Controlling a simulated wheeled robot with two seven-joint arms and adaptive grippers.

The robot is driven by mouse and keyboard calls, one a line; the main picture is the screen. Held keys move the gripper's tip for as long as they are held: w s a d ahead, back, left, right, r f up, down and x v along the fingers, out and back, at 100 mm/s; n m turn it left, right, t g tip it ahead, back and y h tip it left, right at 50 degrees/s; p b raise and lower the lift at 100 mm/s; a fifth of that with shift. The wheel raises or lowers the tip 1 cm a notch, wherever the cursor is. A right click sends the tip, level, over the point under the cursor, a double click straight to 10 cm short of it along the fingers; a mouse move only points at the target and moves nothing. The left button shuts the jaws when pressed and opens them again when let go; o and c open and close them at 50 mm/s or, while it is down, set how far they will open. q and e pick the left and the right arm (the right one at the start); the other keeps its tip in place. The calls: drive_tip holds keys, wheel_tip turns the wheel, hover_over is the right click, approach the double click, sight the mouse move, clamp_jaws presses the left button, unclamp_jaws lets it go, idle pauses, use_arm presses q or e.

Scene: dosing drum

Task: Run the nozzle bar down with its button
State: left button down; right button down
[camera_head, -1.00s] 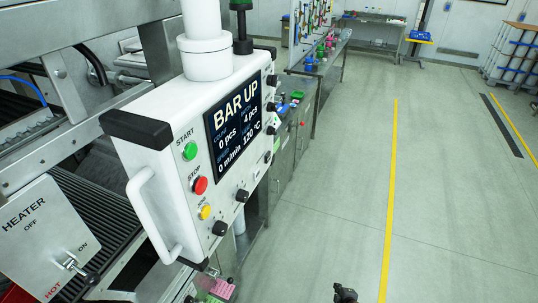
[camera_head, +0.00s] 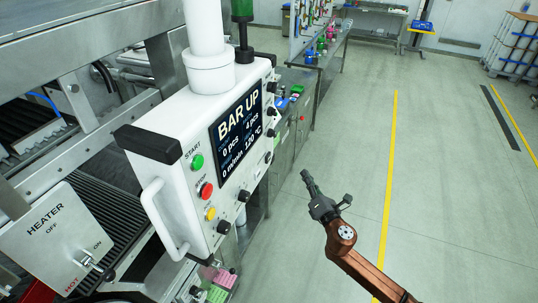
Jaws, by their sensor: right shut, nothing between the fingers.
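My left gripper is not in view. The nozzle bar cannot be made out.
A HEATER plate (camera_head: 52,240) with a lever switch stands at lower left. A white handle (camera_head: 158,220) juts from the panel's left side. Pink and green racks (camera_head: 223,279) lie below the panel. The floor (camera_head: 440,190) at right is clear.

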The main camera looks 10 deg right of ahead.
sight(268, 158)
wheel_tip(268, 158, up, 5)
drive_tip(key=s+a+n+y, duration=0.1)
drive_tip(key=a, duration=0.1)
drive_tip(key=shift+s+a+r+n+t, duration=0.2)
drive_tip(key=shift+n+t, duration=0.1)
drive_tip(key=shift+n, duration=0.1)
drive_tip(key=shift+w, duration=0.1)
drive_tip(key=w+a, duration=0.4)
drive_tip(key=a, duration=0.3)
drive_tip(key=shift+w, duration=0.4)
drive_tip(key=shift+w+a+p, duration=0.1)
drive_tip(key=shift+a+p, duration=0.1)
drive_tip(key=shift+p, duration=0.15)
idle(0.7)
drive_tip(key=shift+w+a, duration=0.15)
drive_tip(key=shift+a, duration=0.1)
